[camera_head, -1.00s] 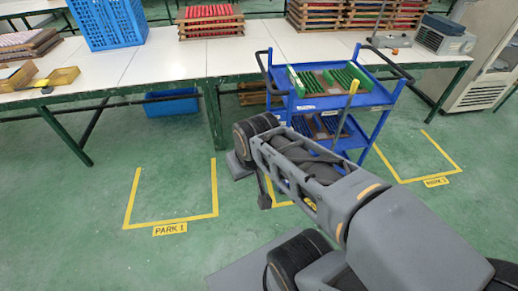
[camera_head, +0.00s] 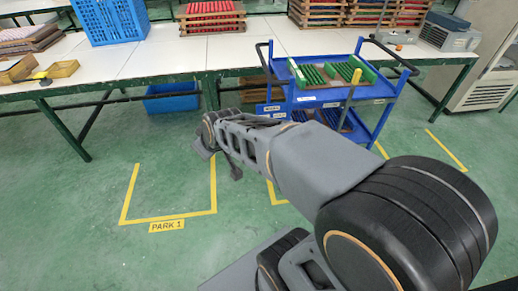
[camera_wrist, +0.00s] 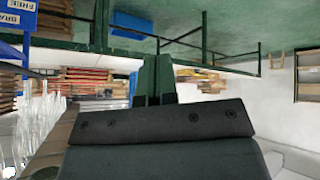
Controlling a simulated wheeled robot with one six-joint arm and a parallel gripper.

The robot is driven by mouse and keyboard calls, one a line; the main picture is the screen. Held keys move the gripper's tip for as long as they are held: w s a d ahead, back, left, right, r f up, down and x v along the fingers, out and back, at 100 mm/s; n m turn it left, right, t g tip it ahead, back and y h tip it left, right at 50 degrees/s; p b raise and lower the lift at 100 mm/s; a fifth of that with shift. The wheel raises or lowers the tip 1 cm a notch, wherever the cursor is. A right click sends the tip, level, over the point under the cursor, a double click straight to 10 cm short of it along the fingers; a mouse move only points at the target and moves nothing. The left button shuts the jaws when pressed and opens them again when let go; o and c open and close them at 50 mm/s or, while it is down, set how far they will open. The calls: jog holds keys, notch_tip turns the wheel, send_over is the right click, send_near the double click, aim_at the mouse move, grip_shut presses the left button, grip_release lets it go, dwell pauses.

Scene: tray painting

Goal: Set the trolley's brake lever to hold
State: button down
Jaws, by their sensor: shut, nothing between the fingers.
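The blue trolley (camera_head: 345,97) stands in front of the long table, right of centre in the head view. A slanting lever with a yellow upper end (camera_head: 353,86) rises at its near side; its lower part is hidden behind my arm. In the wrist view, a blue plate with white labels (camera_wrist: 14,22), reading in part "BRA" and "FREE", shows at the upper left edge. My gripper (camera_wrist: 154,66) is shut and empty, with its fingers together in the wrist view. In the head view my arm's end is left of the trolley, apart from the lever.
Green racks (camera_head: 335,73) sit on the trolley's top. The long white table (camera_head: 230,55) carries a blue crate (camera_head: 110,22) and stacked wooden trays (camera_head: 211,18). A blue bin (camera_head: 171,98) lies beneath. The yellow-marked floor bay PARK 1 (camera_head: 166,226) is clear.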

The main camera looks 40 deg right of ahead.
jog(key=w+d+f+n+t+h+b, duration=0.25)
jog(key=w+d+f+b, duration=0.25)
jog(key=w+f+b, duration=0.35)
jog(key=w+d+f+n+t+h+b, duration=0.2)
jog(key=w+d+f+t+h+b, duration=0.25)
jog(key=w+f, duration=0.65)
jog(key=s+d+f+n+g+h+b, duration=0.1)
jog(key=d+f+n+h+b, duration=0.1)
jog(key=d+f+h+b, duration=0.3)
jog(key=s+d+f+n+g+h+b, duration=0.1)
jog(key=d+f+h+b, duration=0.5)
jog(key=f, duration=0.8)
jog(key=shift+s+n+g+b, duration=0.3)
jog(key=shift+n+b, duration=0.25)
jog(key=shift+d+r, duration=0.1)
jog(key=shift+d, duration=0.05)
jog(key=s+d+r+b+x, duration=0.1)
jog(key=b+x, duration=0.3)
jog(key=x, duration=0.8)
jog(key=shift+s+d+r, duration=0.3)
jog(key=shift+s+d, duration=0.05)
jog(key=shift+s, duration=0.1)
